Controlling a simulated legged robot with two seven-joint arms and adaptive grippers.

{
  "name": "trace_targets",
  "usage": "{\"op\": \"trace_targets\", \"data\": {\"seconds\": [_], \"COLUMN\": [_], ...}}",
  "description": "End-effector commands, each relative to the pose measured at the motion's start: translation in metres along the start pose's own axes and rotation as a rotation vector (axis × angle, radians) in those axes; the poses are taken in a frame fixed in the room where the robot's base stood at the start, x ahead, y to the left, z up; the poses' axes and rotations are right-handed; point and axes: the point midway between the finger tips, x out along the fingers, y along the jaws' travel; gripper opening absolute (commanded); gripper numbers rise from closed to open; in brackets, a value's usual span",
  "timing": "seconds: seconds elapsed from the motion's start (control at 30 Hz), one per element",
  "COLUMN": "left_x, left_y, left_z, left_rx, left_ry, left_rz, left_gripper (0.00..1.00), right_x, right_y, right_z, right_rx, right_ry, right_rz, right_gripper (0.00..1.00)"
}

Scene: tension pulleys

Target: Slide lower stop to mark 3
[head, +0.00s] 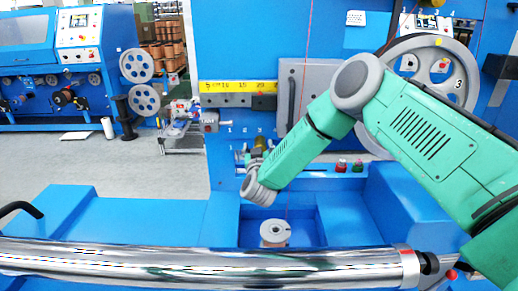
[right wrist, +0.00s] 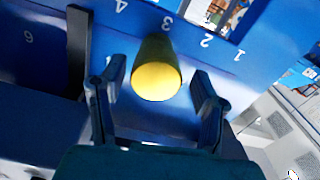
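In the right wrist view a dark olive cylinder with a bright yellow end, seemingly the stop's knob (right wrist: 157,78), sticks out from the blue panel close to the printed 3. My right gripper (right wrist: 158,88) is open, with one finger on each side of the knob and visible gaps to both. In the head view my right gripper (head: 254,162) is at the numbered panel, small and partly hidden by my wrist. A yellowish knob (head: 260,143) shows just above it. The rail under the stop is mostly hidden by my arm. My left gripper is not in view.
A yellow scale (head: 238,86) runs above the numbered rows. A grey spool (head: 274,232) sits in the blue recess below. A long chrome roller (head: 200,262) crosses the front. A large grey pulley (head: 440,66) stands behind my right arm. A dark bar (right wrist: 78,50) is left in the wrist view.

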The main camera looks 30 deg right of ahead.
Motion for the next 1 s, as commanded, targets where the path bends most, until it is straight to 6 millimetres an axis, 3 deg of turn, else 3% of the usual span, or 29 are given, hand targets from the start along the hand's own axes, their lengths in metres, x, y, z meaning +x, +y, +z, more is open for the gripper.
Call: {"op": "trace_targets", "data": {"seconds": [0.23, 0.7, 1.0], "left_x": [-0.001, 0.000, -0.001], "left_y": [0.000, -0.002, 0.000], "left_z": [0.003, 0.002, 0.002], "left_rx": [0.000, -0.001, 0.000], "left_ry": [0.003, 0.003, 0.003], "left_rz": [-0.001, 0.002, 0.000], "left_gripper": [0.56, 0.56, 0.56], "right_x": [-0.009, -0.104, -0.122], "right_y": [0.002, -0.004, -0.002], "right_z": [0.003, -0.001, 0.000], "right_rx": [0.001, -0.004, -0.001], "right_ry": [-0.004, 0.001, 0.001], "right_rz": [-0.001, -0.003, 0.001], "right_gripper": [0.56, 0.56, 0.56]}}
